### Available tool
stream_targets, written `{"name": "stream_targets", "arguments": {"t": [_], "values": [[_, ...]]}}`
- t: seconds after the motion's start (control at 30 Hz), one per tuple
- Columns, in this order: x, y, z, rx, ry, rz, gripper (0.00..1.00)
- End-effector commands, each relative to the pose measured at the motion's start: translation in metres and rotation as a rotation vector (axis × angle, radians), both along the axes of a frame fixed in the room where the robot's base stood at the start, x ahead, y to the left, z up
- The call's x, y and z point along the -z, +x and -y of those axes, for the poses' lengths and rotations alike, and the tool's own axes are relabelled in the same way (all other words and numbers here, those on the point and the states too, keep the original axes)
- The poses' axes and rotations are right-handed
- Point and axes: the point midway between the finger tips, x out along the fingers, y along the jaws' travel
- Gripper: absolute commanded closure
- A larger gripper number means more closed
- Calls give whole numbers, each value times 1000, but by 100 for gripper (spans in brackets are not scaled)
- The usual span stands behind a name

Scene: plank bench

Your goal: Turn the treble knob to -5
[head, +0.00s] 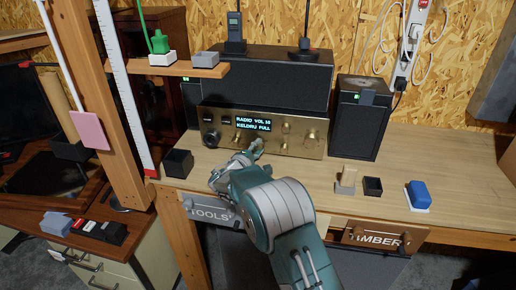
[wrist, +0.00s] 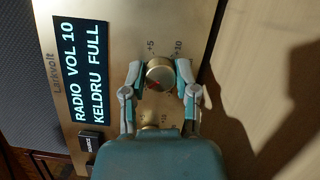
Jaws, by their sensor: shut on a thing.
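The brass-faced receiver (head: 222,143) stands on the bench, its lit display (head: 255,125) reading "RADIO VOL 10" and "KELDRU FULL". In the wrist view the panel appears turned on its side. My gripper (wrist: 159,74) is shut on a round metal knob (wrist: 160,71), one finger on each side. The knob has a red pointer mark, and "+5" and "+10" are printed beside it. Its name label is not visible, so I cannot tell that it is the treble knob. A second knob (wrist: 150,127) is partly hidden behind my gripper. In the head view my gripper (head: 253,150) reaches the panel's lower middle.
Speakers (head: 361,120) stand right of and behind the receiver. A black open box (head: 178,163) stands at left. The bench front between is mostly clear.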

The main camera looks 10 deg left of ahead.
Motion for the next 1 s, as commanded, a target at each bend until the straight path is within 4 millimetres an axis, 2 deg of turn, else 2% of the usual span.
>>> {"name": "stream_targets", "arguments": {"t": [0.03,0.33,0.37,0.4,0.43,0.8,0.87,1.0], "values": [[7,-1,-1,-4,-5,-14,100],[8,-1,-1,-4,-6,-15,100],[8,-1,-1,-4,-6,-15,48],[8,-1,-1,-4,-6,-15,30],[8,-1,-1,-3,-5,-15,27],[2,-2,0,-2,-2,-4,27],[1,-6,-2,-2,-2,-4,27],[2,-26,-11,-5,-4,-5,27]]}}
